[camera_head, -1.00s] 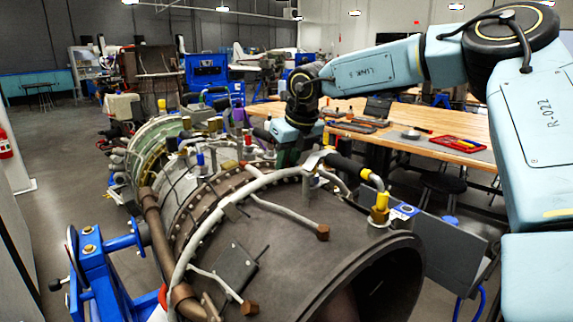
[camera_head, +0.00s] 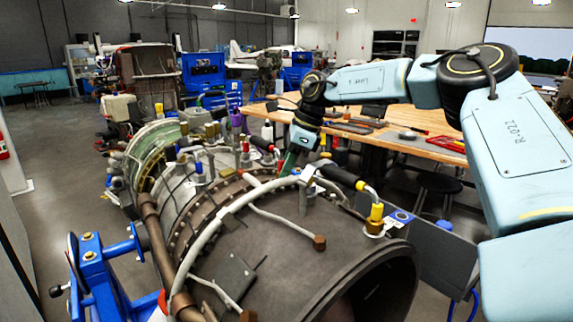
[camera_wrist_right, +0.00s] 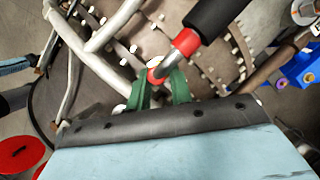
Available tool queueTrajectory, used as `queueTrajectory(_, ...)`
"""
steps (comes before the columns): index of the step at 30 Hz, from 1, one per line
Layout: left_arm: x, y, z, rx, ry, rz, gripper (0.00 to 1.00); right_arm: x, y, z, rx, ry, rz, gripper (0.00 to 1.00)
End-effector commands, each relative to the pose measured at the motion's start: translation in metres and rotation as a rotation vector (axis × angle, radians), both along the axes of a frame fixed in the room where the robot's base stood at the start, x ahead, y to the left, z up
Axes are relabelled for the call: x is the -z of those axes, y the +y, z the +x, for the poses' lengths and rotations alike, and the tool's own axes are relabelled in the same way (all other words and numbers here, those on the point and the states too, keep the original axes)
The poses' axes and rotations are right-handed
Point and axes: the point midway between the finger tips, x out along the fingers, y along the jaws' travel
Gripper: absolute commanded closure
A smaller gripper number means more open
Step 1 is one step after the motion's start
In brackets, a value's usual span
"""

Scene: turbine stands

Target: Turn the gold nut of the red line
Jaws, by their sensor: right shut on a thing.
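The red line is a black hose with red ends (camera_wrist_right: 187,41); in the head view its hose (camera_head: 262,144) runs beside my right wrist. In the right wrist view a short silver tube leads from the red collar to a red ring (camera_wrist_right: 156,76) at its end fitting. My right gripper (camera_wrist_right: 158,92) has its green fingers on both sides of that fitting, shut on it. The gold nut at its base is hidden between the fingers. In the head view the gripper (camera_head: 290,160) reaches down to the engine's top. My left gripper is not in view.
The turbine engine (camera_head: 265,235) fills the foreground, with pipes across its casing. A yellow-ended line (camera_head: 376,211) stands nearer, right of the gripper. A blue stand (camera_head: 92,262) is at left. A wooden bench (camera_head: 425,143) stands behind.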

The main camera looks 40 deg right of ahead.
Motion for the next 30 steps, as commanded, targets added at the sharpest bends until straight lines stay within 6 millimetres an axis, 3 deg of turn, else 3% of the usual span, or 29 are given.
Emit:
queueTrajectory(12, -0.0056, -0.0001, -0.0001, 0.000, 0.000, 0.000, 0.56, -0.0015, -0.0017, 0.0034, -0.263, -0.003, -0.003, 1.00)
queueTrajectory(30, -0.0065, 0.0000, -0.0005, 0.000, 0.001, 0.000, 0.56, -0.0014, -0.0018, 0.0040, -0.335, -0.004, -0.002, 1.00)
